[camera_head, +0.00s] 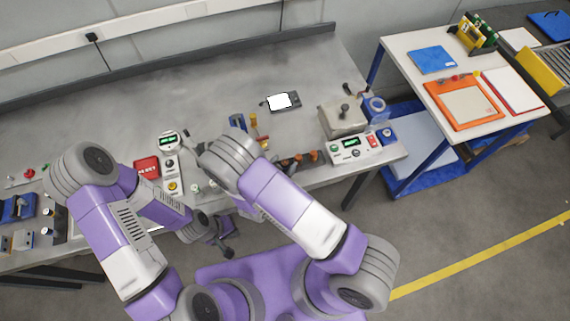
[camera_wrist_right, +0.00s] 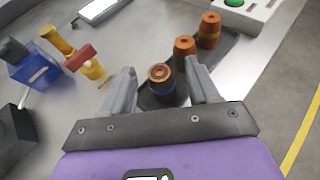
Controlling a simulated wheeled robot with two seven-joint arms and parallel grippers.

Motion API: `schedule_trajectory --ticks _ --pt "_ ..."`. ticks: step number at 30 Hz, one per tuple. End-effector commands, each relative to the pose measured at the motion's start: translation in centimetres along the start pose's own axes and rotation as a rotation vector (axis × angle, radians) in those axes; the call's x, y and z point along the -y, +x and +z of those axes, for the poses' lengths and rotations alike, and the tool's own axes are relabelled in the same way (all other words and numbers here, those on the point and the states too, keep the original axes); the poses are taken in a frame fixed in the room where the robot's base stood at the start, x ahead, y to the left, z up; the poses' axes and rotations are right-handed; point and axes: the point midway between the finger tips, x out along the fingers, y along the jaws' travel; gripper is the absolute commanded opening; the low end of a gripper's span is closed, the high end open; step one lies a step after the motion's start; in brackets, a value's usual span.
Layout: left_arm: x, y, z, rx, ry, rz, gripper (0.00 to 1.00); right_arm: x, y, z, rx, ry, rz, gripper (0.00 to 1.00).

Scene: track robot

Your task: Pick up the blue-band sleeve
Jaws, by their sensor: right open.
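In the right wrist view, a copper-orange sleeve with a blue band (camera_wrist_right: 160,84) stands upright in a dark holder (camera_wrist_right: 224,52). My right gripper (camera_wrist_right: 162,70) is open, with one finger on each side of this sleeve and a gap showing on both sides. Two more orange sleeves stand behind it in the same row, a nearer one (camera_wrist_right: 184,48) and a farther one (camera_wrist_right: 209,30). In the head view my right forearm hides most of the right gripper and the blue-band sleeve. My left gripper (camera_head: 216,238) hangs low in front of the bench, its jaws unclear.

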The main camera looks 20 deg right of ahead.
Motion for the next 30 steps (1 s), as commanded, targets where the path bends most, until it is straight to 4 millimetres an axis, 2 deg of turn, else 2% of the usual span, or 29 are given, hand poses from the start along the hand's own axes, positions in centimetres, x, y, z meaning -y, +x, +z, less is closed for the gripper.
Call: schedule_trajectory --ticks 4,15,16,25,30 --pt "0.0 0.0 0.0 0.000 0.000 0.000 0.00 0.0 0.0 0.0 0.000 0.000 0.000 0.59" --pt "0.0 0.0 0.0 0.000 0.000 0.000 0.00 0.0 0.0 0.0 0.000 0.000 -0.001 0.02" --pt "0.0 0.0 0.0 0.000 0.000 0.000 0.00 0.0 0.0 0.0 0.000 0.000 -0.001 0.00" --pt "0.0 0.0 0.0 0.000 0.000 0.000 0.00 0.0 -0.1 0.3 0.001 0.001 0.000 0.00" --pt "-0.1 -0.2 0.0 0.000 0.000 0.000 0.00 -0.1 -0.7 1.7 0.001 0.003 0.000 0.00"
